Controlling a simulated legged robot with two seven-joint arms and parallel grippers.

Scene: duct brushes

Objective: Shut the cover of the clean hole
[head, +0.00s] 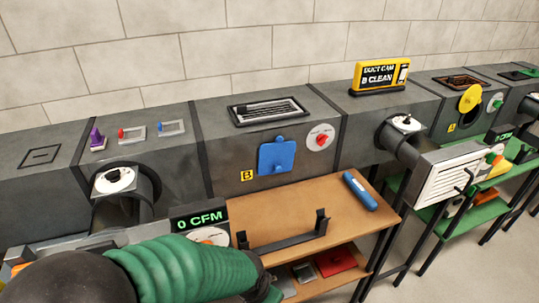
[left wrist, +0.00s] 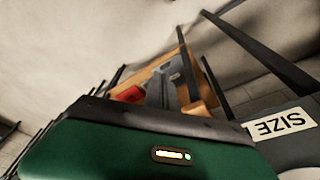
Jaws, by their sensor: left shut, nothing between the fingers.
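The sign (head: 379,77) in the head view reads "DUCT CAM B CLEAN". The duct section with the yellow B label (head: 247,175) has a blue square cover (head: 277,156) on its front face. I cannot tell whether it lies flush over its hole. A yellow round cover (head: 471,98) stands on the section labelled A, further right. My left arm crosses the bottom left of the head view, its gripper out of sight there. In the left wrist view my left gripper (left wrist: 170,78) appears shut and empty, away from any cover. My right gripper is in neither view.
A red knob (head: 321,139) sits right of the blue cover. Below is a wooden bench (head: 297,197) with a blue cylinder (head: 359,191) and a black cradle (head: 284,236). A red box (head: 335,261) lies on its lower shelf. A "0 CFM" display (head: 199,219) stands at left.

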